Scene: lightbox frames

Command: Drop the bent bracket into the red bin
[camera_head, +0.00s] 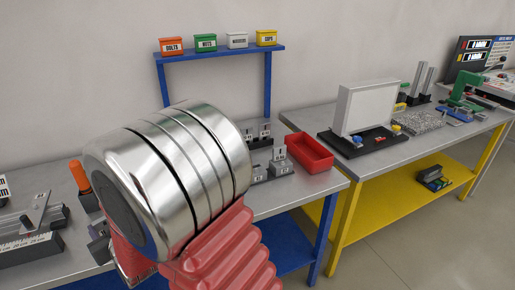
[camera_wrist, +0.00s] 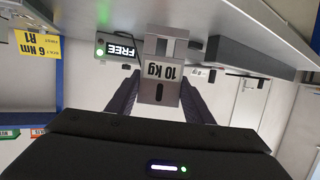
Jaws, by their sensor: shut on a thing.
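My gripper (camera_wrist: 160,88) is shut on a grey metal piece with a dark slot and an upside-down "10 kg" label. The piece looks like the bent bracket (camera_wrist: 165,47), with a face on each side of its bend. One dark finger lies on each side of it. The red bin (camera_head: 309,153) is an open, shallow tray near the right end of the near bench in the head view, and its visible inside is empty. In the head view my own silver and red arm covers the middle of the bench, and the gripper cannot be made out there.
Grey labelled blocks (camera_head: 281,164) stand just left of the bin. A shelf (camera_head: 222,50) with small labelled boxes rises behind. An orange-handled tool (camera_head: 80,177) is at the left. The wrist view shows a green-lit "FREE" sign (camera_wrist: 119,48) and a yellow label (camera_wrist: 38,44).

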